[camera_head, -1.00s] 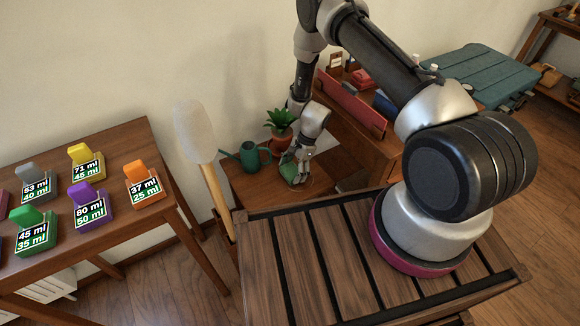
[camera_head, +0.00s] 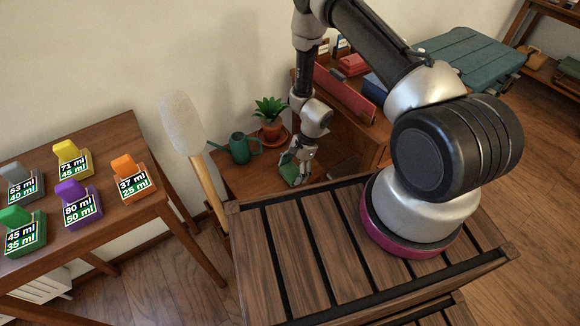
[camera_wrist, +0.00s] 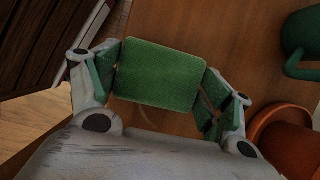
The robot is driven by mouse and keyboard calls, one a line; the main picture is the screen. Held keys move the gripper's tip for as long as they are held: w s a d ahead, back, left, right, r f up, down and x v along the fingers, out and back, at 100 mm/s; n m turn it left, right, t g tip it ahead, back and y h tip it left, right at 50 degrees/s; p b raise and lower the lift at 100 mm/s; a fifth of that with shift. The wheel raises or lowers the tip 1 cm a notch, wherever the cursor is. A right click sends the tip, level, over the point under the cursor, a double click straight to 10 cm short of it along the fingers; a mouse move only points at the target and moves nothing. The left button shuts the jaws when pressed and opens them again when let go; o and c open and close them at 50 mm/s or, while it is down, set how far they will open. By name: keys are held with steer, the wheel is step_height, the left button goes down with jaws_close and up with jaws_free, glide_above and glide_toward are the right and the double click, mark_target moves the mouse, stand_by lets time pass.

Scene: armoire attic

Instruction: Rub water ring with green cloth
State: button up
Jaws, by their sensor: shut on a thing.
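My gripper (camera_head: 297,172) is down at the small wooden table (camera_head: 240,182) by the wall, fingers pointing downward. It is shut on the green cloth (camera_wrist: 158,75), a padded rectangular block that fills the space between the fingers in the wrist view. In the head view only a green bit of the cloth shows between and below the fingers (camera_head: 290,173). The cloth is at or close to the tabletop; I cannot tell whether it touches. A faint pale curved line, perhaps part of the water ring (camera_wrist: 146,115), shows just below the cloth in the wrist view.
A green watering can (camera_head: 240,148) and a potted plant (camera_head: 270,118) on a terracotta saucer stand at the back of the table. A slatted wooden surface (camera_head: 290,235) lies in front. A tall pale-headed mallet (camera_head: 182,124) leans left. A cabinet with a red item (camera_head: 345,95) stands right.

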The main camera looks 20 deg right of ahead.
mark_target(295, 173)
steer(key=shift+s+d+f, duration=0.1)
steer(key=shift+s+d, duration=0.15)
steer(key=shift+s, duration=0.5)
steer(key=shift+r, duration=3.05)
steer(key=shift+r, duration=1.5)
steer(key=shift+f, duration=0.1)
